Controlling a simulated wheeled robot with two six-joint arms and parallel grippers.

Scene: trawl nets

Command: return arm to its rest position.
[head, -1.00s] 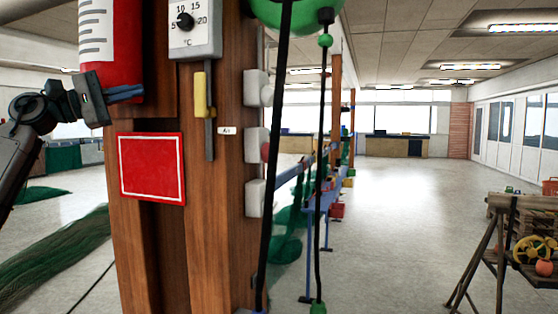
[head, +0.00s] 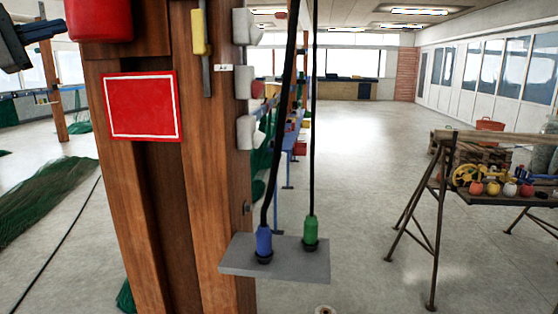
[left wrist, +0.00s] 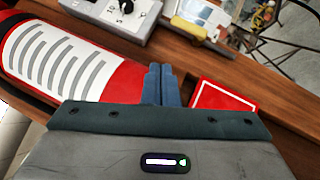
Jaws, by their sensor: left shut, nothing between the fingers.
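My left gripper (head: 60,27) is at the upper left of the head view, beside the red cylinder (head: 98,22). Its blue fingers are together and empty. In the left wrist view the shut fingers (left wrist: 160,70) point toward the wooden post, between the red cylinder with its striped white label (left wrist: 60,62) and the red plate (left wrist: 222,97). I cannot tell whether they touch anything. Most of my left arm is outside the head view. My right gripper is in neither view.
The wooden post (head: 205,190) stands close in front, bearing the red plate (head: 142,107), a yellow-handled lever (head: 199,32) and white boxes. A grey shelf (head: 290,272) holds blue and green cable ends. A trestle table (head: 480,197) stands right; open floor lies between.

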